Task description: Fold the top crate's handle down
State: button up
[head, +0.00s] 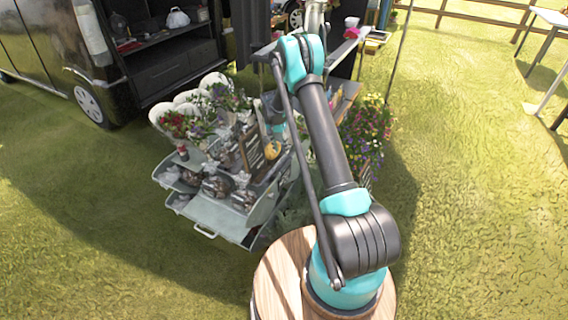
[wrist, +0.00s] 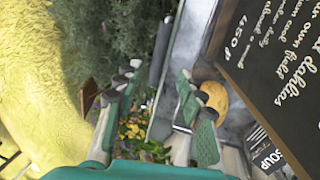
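In the wrist view my gripper (wrist: 158,76) is open, with one finger on each side of the picture's middle. A dark cylindrical grip (wrist: 161,50), which looks like the crate's handle, shows just beyond and between the fingertips; I see no clear contact. It lies beside the pale metal crate wall (wrist: 190,35). In the head view the grey-green metal crate (head: 222,215) stands left of my arm, with trays spread out and a small handle (head: 205,231) low on its front. My arm hides the crate's right side, and I cannot make out my gripper clearly there.
A chalkboard sign (wrist: 275,60) stands close at the right in the wrist view. A yellow-orange round object (wrist: 214,97) and a soup packet (wrist: 262,145) are near the right finger. Flowers (wrist: 138,135) lie below, foliage (wrist: 115,30) left. Open grass (head: 470,200) is at right.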

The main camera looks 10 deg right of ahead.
aim_at(285, 164)
jog(key=f, duration=0.3)
jog(key=d+f, duration=0.1)
jog(key=f, duration=0.1)
jog(key=s+f, duration=0.1)
jog(key=f, duration=0.2)
jog(key=shift+d+f, duration=0.2)
jog(key=shift+f, duration=0.1)
grip_shut()
